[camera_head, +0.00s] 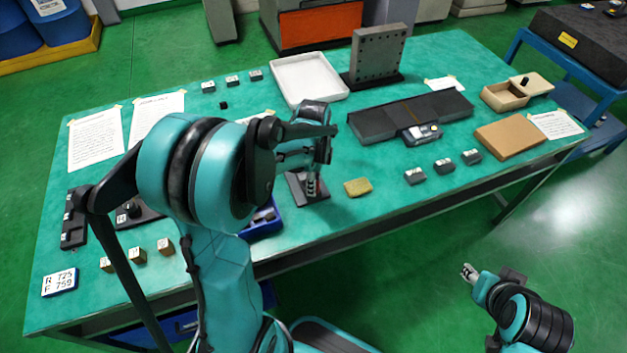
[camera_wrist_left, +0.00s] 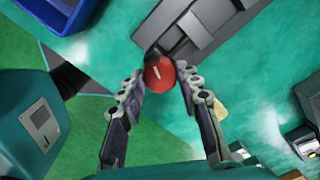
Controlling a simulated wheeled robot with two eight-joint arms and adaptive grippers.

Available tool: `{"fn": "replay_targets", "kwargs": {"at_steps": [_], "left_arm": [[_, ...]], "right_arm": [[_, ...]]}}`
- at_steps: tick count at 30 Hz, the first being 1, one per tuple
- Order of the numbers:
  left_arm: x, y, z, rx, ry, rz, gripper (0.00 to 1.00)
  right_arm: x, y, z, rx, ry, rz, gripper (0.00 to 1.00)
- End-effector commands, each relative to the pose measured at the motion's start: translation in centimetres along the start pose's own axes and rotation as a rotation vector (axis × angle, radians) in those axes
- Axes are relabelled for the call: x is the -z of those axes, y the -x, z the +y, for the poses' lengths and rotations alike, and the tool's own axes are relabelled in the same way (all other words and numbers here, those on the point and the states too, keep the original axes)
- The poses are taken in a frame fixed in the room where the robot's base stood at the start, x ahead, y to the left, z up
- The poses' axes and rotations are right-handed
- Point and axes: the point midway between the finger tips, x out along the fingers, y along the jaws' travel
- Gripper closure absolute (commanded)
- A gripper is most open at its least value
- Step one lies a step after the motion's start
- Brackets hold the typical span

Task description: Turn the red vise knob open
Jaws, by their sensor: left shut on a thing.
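The red vise knob (camera_wrist_left: 159,74), round with a short white mark on its face, sits at the end of the grey vise (camera_wrist_left: 200,30) in the left wrist view. My left gripper (camera_wrist_left: 161,80) is shut on the knob, one finger on each side of it. In the head view my left gripper (camera_head: 312,188) points down over the dark vise base (camera_head: 294,186) near the table's front edge, and the knob is hidden there. My right gripper (camera_head: 468,271) is off the table at lower right, and its finger opening is too small to judge.
A yellow sponge-like block (camera_head: 357,187) lies just right of the vise. A blue bin (camera_head: 265,228) is partly hidden behind my left arm. Small grey blocks (camera_head: 443,166) and a long dark fixture (camera_head: 410,117) are further right. A white tray (camera_head: 309,78) stands behind.

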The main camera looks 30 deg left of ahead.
Motion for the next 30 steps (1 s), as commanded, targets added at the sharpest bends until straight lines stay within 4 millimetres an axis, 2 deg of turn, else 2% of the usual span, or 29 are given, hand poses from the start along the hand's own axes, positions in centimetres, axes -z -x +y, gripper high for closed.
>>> {"fn": "replay_targets", "kwargs": {"at_steps": [30], "left_arm": [[0.02,0.01,0.02,0.0,0.963,0.0,0.95]], "right_arm": [[0.54,0.76,0.0,0.0,0.0,0.0,0.6]]}}
